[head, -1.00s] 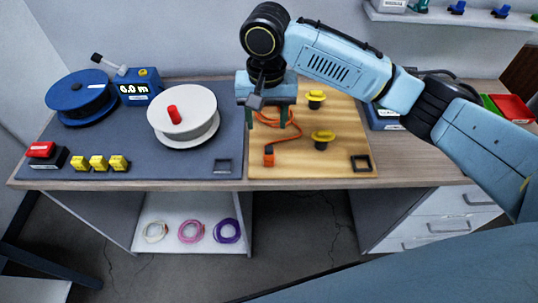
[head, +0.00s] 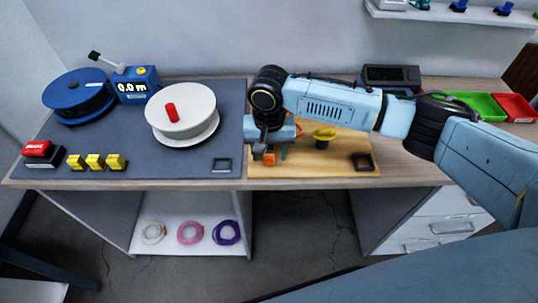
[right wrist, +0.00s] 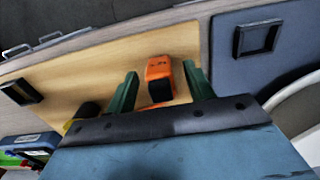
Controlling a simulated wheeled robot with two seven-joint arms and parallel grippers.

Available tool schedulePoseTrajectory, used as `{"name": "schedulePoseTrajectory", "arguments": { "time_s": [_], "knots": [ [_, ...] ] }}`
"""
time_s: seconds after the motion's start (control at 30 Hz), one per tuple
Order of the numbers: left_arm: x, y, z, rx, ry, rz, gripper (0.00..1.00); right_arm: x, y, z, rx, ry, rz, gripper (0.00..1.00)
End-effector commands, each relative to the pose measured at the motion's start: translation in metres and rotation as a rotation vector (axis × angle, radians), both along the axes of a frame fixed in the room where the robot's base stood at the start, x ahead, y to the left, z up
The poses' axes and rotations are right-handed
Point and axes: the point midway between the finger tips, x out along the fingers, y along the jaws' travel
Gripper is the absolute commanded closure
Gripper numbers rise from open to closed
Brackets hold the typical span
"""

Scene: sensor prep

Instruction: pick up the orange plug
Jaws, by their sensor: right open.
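The orange plug (head: 268,158) is at the front left of the wooden board (head: 310,165). In the right wrist view the plug (right wrist: 159,70) shows between the two green fingers of my right gripper (right wrist: 160,72), with a gap on each side. Whether the fingertips reach the board I cannot tell. My left gripper is not in view.
A yellow-topped piece (head: 325,134) stands right of the gripper on the board. A dark square frame (head: 363,161) lies at the board's front right. A white spool (head: 183,110) and yellow blocks (head: 96,161) stand on the grey mat (head: 150,165) at left.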

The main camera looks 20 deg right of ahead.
Motion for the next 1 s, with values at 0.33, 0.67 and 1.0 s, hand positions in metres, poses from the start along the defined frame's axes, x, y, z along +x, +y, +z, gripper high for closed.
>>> {"name": "schedulePoseTrajectory", "arguments": {
  "time_s": [0.33, 0.67, 1.0],
  "knots": [
    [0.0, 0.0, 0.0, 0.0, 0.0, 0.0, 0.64, 0.0, 0.0, -0.004, 0.001, -0.001, 0.001, 0.55],
    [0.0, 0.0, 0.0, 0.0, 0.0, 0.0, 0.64, 0.0, 0.0, -0.003, 0.001, -0.001, 0.001, 0.96],
    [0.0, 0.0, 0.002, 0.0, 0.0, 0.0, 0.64, 0.001, 0.001, 0.01, 0.002, -0.003, 0.0, 0.96]
  ]
}}
